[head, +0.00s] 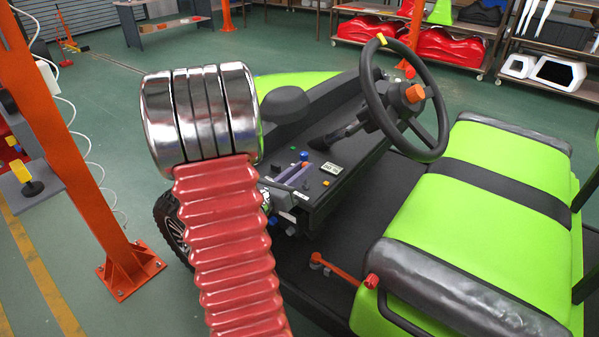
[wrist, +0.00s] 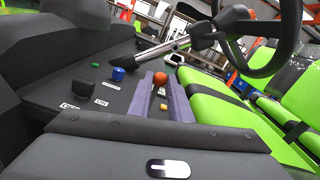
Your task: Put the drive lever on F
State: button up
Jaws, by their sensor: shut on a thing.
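My gripper (wrist: 158,78) has two purple fingers reaching over the black dash panel (wrist: 98,92). The fingers are close together around a small orange-red knob (wrist: 160,79), which looks like the drive lever's top; the lever's shaft is hidden. In the head view the purple fingers of my gripper (head: 297,172) are over the dash beside the blue knob (head: 304,156). White labels (wrist: 101,102) lie on the panel left of the fingers. Their letters are too small to read, so which position the lever stands at cannot be told.
The steering wheel (head: 405,100) and its column (wrist: 165,48) stand close beyond the fingers. A blue knob (wrist: 118,74) and a green button (wrist: 95,65) are left of them. Green seats (head: 480,195) and a red-knobbed lever (head: 340,268) are at the right.

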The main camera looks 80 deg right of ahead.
jog(key=shift+w+d+f, duration=0.1)
jog(key=shift+w+d, duration=0.15)
jog(key=shift+w, duration=0.3)
jog(key=shift+w+d+f, duration=0.1)
jog(key=shift+w+d, duration=0.1)
jog(key=shift+w, duration=0.3)
jog(key=shift+c, duration=0.2)
jog(key=shift+w, duration=0.1)
jog(key=shift+w+d+f, duration=0.2)
jog(key=shift+w+f, duration=0.1)
jog(key=shift+w, duration=0.2)
jog(key=o, duration=0.9)
